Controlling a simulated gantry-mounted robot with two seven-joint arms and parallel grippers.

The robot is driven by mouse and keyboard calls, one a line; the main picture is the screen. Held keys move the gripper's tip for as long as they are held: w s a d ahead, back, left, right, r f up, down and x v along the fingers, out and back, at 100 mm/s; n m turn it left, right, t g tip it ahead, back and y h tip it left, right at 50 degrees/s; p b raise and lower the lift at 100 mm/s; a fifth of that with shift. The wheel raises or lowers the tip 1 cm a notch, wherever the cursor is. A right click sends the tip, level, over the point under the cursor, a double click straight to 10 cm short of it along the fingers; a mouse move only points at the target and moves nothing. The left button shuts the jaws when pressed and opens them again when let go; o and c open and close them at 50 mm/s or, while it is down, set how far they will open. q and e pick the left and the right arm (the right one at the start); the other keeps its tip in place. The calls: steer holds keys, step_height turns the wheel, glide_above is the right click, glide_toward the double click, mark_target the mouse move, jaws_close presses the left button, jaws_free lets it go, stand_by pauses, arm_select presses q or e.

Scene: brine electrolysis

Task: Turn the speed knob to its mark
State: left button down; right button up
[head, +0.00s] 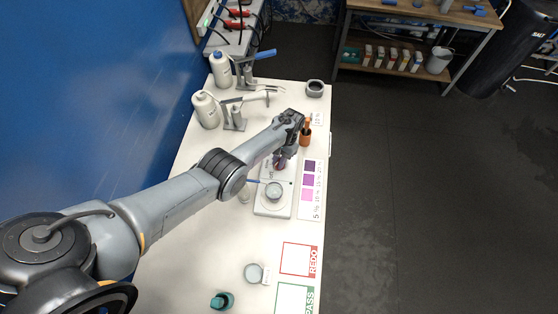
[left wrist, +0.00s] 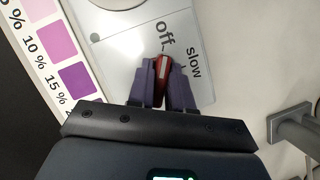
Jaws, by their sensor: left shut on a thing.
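The speed knob (left wrist: 162,70) is red with a white pointer line, seen in the left wrist view. Its pointer end lies close to the word "off", and the word "slow" is printed to the right of it. My left gripper (left wrist: 163,80) is shut on the knob, one purple finger on each side; the fingers hide part of it. In the head view my left gripper (head: 281,162) reaches down onto the far end of the pale stirrer (head: 268,209), and the knob is mostly hidden there. My right gripper is not in view.
A small dish (head: 274,191) stands on the stirrer's plate. A purple colour chart (head: 311,190) lies to its right and an orange holder (head: 306,137) behind it. White bottles (head: 206,110) stand at the back left. REDO (head: 300,260) and PASS cards lie in front.

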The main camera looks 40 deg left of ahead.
arm_select(q)
steer(key=c, duration=1.1)
jaws_free()
steer(key=p+v, duration=0.1)
steer(key=v, duration=0.9)
steer(key=shift+w+r, duration=0.1)
steer(key=shift+r, duration=0.3)
